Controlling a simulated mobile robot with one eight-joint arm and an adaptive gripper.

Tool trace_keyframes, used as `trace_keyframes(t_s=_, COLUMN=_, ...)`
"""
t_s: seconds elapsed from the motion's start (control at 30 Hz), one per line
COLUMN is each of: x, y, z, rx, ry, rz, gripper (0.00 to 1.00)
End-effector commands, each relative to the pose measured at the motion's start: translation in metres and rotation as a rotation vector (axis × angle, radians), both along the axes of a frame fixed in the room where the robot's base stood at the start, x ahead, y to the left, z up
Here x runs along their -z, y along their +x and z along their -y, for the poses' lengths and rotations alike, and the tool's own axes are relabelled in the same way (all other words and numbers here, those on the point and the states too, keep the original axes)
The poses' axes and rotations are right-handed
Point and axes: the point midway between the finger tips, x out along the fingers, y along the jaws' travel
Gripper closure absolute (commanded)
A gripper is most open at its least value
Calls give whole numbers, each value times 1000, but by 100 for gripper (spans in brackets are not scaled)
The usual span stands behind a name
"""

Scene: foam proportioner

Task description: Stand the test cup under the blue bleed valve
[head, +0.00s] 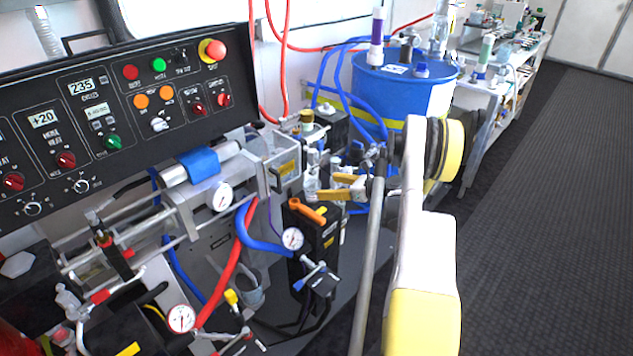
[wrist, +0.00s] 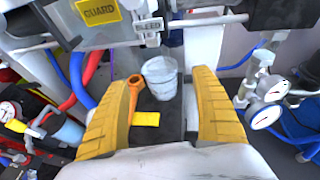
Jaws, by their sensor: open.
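A translucent whitish cup (wrist: 160,80) stands upright beyond and between my fingers in the wrist view, close behind an orange lever (wrist: 134,92). I take it as the test cup. My gripper (head: 343,187) is open, its two yellow fingers apart and empty, pointing left in the head view. In the head view the cup is hard to pick out among clear vessels behind the orange lever (head: 307,211). A small blue-handled valve (head: 310,275) sits below a gauge; I cannot tell if it is the bleed valve.
The orange lever tops a black block with a yellow label (wrist: 146,118), close to my left finger. A guard plate (wrist: 92,30) stands behind. Gauges (wrist: 265,116) and hoses lie to either side. A blue drum (head: 400,95) stands behind my arm. The dark floor at right is clear.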

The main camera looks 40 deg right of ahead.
Motion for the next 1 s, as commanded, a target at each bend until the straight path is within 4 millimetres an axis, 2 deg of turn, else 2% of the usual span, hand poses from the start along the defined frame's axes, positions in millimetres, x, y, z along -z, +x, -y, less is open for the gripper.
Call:
trace_keyframes(t_s=0.1, x=-12, y=-22, z=7, rx=2, ry=0, rz=0, gripper=24)
trace_keyframes(t_s=0.3, x=-17, y=-41, z=12, rx=0, ry=0, rz=0, gripper=24)
trace_keyframes(t_s=1.0, x=-16, y=-44, z=13, rx=-1, ry=0, rz=0, gripper=24)
